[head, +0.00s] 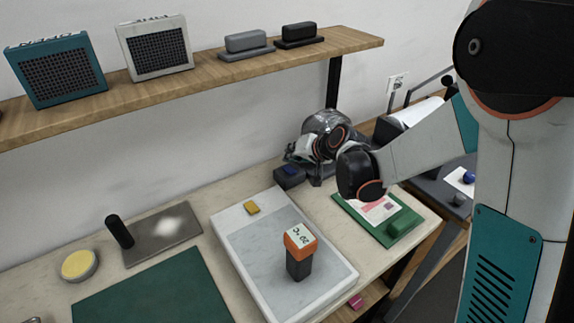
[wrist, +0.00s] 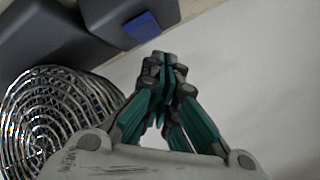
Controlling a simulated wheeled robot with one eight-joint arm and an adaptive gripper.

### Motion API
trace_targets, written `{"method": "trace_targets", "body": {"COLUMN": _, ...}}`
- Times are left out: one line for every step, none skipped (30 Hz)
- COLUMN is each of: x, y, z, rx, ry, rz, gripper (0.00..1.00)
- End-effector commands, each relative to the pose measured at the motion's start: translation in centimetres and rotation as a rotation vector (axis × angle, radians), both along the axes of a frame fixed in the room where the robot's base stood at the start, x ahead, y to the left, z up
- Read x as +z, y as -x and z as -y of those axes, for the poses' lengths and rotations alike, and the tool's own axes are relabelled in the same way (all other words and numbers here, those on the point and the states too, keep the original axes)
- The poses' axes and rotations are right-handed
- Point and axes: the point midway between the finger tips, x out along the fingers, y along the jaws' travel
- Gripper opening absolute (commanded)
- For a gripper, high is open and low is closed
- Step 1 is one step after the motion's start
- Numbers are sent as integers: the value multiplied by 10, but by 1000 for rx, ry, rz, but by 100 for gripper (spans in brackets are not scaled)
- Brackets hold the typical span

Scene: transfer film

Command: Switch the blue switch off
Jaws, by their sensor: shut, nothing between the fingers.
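The blue switch (head: 291,170) is a small blue rocker on top of a dark grey box (head: 289,180) at the back of the workbench. In the wrist view the blue switch (wrist: 142,26) shows at the top, set in the dark box. My gripper (wrist: 163,58) is shut and empty, its teal fingers together. In that picture its tips lie just below and right of the switch; the gap between them cannot be judged exactly. In the head view the gripper is beside the box, its fingertips hard to make out.
A green board (head: 412,229), a white tray (head: 232,228) with an orange-topped block (head: 299,262) and a yellow piece (head: 252,208) lie nearer. A wooden shelf (head: 205,72) runs above.

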Motion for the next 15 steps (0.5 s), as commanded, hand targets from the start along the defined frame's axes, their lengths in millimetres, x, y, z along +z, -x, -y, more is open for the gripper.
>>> {"method": "trace_targets", "body": {"x": 0, "y": 0, "z": 0, "rx": 0, "ry": 0, "rz": 0, "gripper": 0}}
{"method": "trace_targets", "body": {"x": 0, "y": 0, "z": 0, "rx": 0, "ry": 0, "rz": 0, "gripper": 0}}
{"method": "trace_targets", "body": {"x": 0, "y": 0, "z": 0, "rx": 0, "ry": 0, "rz": 0, "gripper": 0}}
{"method": "trace_targets", "body": {"x": 0, "y": 0, "z": 0, "rx": 0, "ry": 0, "rz": 0, "gripper": 0}}
{"method": "trace_targets", "body": {"x": 1, "y": 0, "z": 0, "rx": 0, "ry": 0, "rz": 0, "gripper": 0}}
{"method": "trace_targets", "body": {"x": 2, "y": 0, "z": 0, "rx": 0, "ry": 0, "rz": 0, "gripper": 0}}
{"method": "trace_targets", "body": {"x": 4, "y": 0, "z": 0, "rx": 0, "ry": 0, "rz": 0, "gripper": 0}}
{"method": "trace_targets", "body": {"x": 6, "y": 1, "z": 0, "rx": 0, "ry": 0, "rz": 0, "gripper": 0}}
{"method": "trace_targets", "body": {"x": 9, "y": 1, "z": 1, "rx": 0, "ry": 0, "rz": 0, "gripper": 0}}
{"method": "trace_targets", "body": {"x": 12, "y": 1, "z": 1, "rx": 0, "ry": 0, "rz": 0, "gripper": 0}}
{"method": "trace_targets", "body": {"x": 14, "y": 1, "z": 1, "rx": 0, "ry": 0, "rz": 0, "gripper": 0}}
{"method": "trace_targets", "body": {"x": 18, "y": 2, "z": 1, "rx": 0, "ry": 0, "rz": 0, "gripper": 0}}
{"method": "trace_targets", "body": {"x": 21, "y": 2, "z": 1, "rx": 0, "ry": 0, "rz": 0, "gripper": 0}}
{"method": "trace_targets", "body": {"x": 24, "y": 2, "z": 2, "rx": 0, "ry": 0, "rz": 0, "gripper": 0}}
{"method": "trace_targets", "body": {"x": 28, "y": 3, "z": 2, "rx": 0, "ry": 0, "rz": 0, "gripper": 0}}
